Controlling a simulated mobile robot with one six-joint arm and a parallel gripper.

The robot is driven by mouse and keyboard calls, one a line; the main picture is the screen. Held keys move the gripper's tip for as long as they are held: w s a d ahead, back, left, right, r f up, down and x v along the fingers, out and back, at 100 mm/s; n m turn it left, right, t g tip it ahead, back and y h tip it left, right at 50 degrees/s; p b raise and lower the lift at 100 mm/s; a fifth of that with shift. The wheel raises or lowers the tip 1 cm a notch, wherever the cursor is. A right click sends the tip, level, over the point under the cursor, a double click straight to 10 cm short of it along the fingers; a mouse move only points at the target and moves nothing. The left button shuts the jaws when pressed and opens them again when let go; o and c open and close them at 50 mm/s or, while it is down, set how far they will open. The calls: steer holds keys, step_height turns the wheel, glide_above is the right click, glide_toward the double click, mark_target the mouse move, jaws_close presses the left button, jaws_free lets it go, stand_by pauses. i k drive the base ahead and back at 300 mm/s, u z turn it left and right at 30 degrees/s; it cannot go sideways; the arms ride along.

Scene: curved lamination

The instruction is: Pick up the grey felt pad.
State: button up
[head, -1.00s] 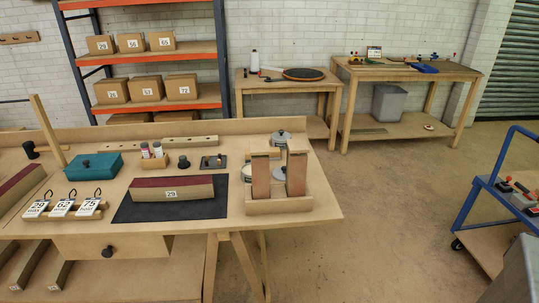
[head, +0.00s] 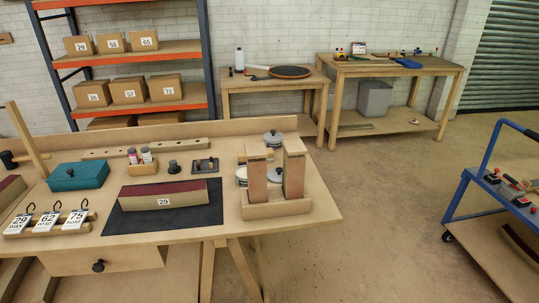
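No thing in the head view is clearly a grey felt pad. A dark grey flat mat (head: 120,222) lies on the near workbench, with a curved wooden block (head: 150,199) on it. The block has a dark red top and a tag reading 29, and it hides part of the mat. A small dark tray (head: 205,165) with small items lies behind the mat. Lidded round tins (head: 273,138) stand at the back right of the bench, some partly hidden by upright wooden blocks (head: 294,170). My gripper is not in view.
The near workbench (head: 310,222) also bears a teal box (head: 78,176) and number tags (head: 45,221). Two tables (head: 266,86) (head: 395,69) stand behind, beside a shelf of cartons (head: 130,90). A blue trolley (head: 474,182) is at right. Open floor (head: 385,200) lies between.

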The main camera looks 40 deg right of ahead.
mark_target(241, 156)
steer(key=z, duration=0.75)
steer(key=k, duration=1)
steer(key=u, duration=0.05)
steer(key=i, duration=0.8)
steer(key=z, duration=0.05)
